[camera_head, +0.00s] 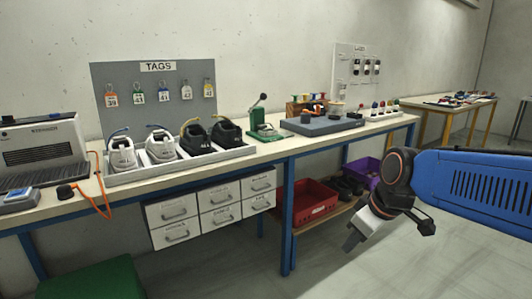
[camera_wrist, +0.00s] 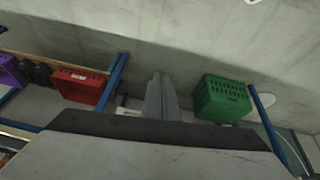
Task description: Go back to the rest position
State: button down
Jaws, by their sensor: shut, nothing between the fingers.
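My gripper (camera_head: 356,238) hangs in front of the bench at the right of the head view, at the end of my blue arm. Its fingers point down and to the left, over the open floor. In the wrist view, my gripper's fingers (camera_wrist: 162,98) are together with nothing between them. The gripper touches nothing that I can see.
A long bench (camera_head: 270,152) runs along the wall, with shoes in a tray (camera_head: 180,160), a green press (camera_head: 264,130) and a grey board (camera_head: 322,124). A red crate (camera_head: 306,200) is on the lower shelf. A green crate (camera_wrist: 222,98) stands at the left end.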

jog(key=s+d+f+m+h, duration=0.1)
jog(key=s+d+f+m, duration=0.1)
jog(key=s+d+m, duration=0.2)
jog(key=s+d+f+m+h, duration=0.1)
jog(key=s+d+f+m, duration=0.2)
jog(key=s, duration=0.7)
jog(key=shift+s+d+m+t, duration=0.3)
jog(key=shift+d+m, duration=0.1)
jog(key=shift+d, duration=0.2)
